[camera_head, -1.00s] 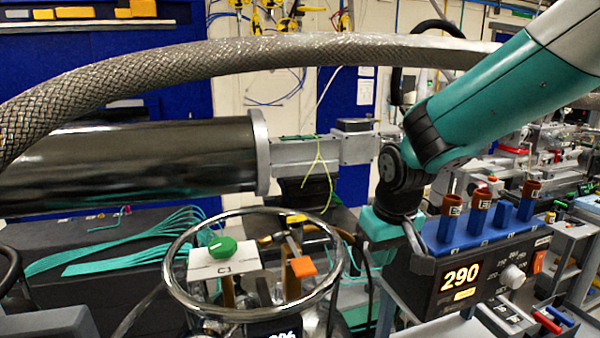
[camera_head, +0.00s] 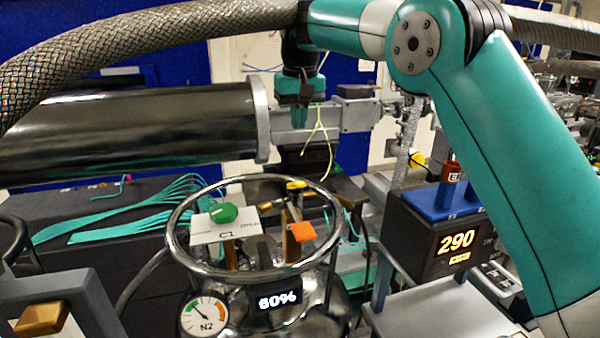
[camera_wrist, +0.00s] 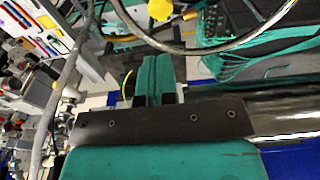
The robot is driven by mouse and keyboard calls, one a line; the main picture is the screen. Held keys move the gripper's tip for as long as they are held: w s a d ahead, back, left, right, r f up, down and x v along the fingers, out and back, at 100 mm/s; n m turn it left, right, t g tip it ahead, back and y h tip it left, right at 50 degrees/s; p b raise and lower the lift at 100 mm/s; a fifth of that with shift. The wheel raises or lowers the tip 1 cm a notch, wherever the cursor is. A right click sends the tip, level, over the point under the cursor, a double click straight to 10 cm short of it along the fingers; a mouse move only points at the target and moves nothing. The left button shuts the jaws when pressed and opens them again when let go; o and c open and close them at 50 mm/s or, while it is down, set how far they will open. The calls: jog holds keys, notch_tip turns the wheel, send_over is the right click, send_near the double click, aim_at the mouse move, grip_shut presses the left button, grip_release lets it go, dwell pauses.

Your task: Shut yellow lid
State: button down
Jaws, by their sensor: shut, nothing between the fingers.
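A yellow piece (camera_head: 297,184) shows small at the far side of the round metal rim, behind an orange-knobbed piece. I cannot tell how its lid stands. A yellow knob also shows at the top edge of the wrist view (camera_wrist: 160,9), beside the dark curved rim. My gripper (camera_head: 300,122) points down beyond and above the rim, apart from the yellow piece. In the wrist view its teal fingers (camera_wrist: 156,72) are together and empty.
The steel vessel (camera_head: 265,300) has a metal rim (camera_head: 172,235), a green knob (camera_head: 222,213) and an orange knob (camera_head: 301,233). A braided hose (camera_head: 140,45) arches above. A black cylinder (camera_head: 130,130) lies behind. A box reading 290 (camera_head: 450,245) stands right.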

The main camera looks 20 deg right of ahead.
jog(key=p, duration=0.2)
send_over(300, 184)
jog(key=w, duration=0.3)
notch_tip(300, 184, down, 8)
jog(key=shift+s+d+f, duration=0.15)
jog(key=shift+f, duration=0.05)
jog(key=shift+s+f+p, duration=0.2)
jog(key=shift+s+f, duration=0.05)
jog(key=shift+f, duration=0.4)
jog(key=shift+s+f+p, duration=0.2)
jog(key=shift+s+f, duration=0.1)
jog(key=shift+f, duration=0.35)
jog(key=shift+s+f+p, duration=0.2)
jog(key=shift+s+f, duration=0.05)
jog(key=shift+f, duration=0.4)
jog(key=b, duration=0.2)
jog(key=f+t+b, duration=0.1)
jog(key=b, duration=0.1)
jog(key=shift+s+f, duration=0.25)
jog(key=shift+s, duration=0.05)
jog(key=f+t+b, duration=0.1)
jog(key=b, duration=0.3)
jog(key=s+t+b, duration=0.1)
jog(key=t+b, duration=0.1)
jog(key=b, duration=0.2)
jog(key=shift+s+f, duration=0.25)
jog(key=shift+f, duration=0.1)
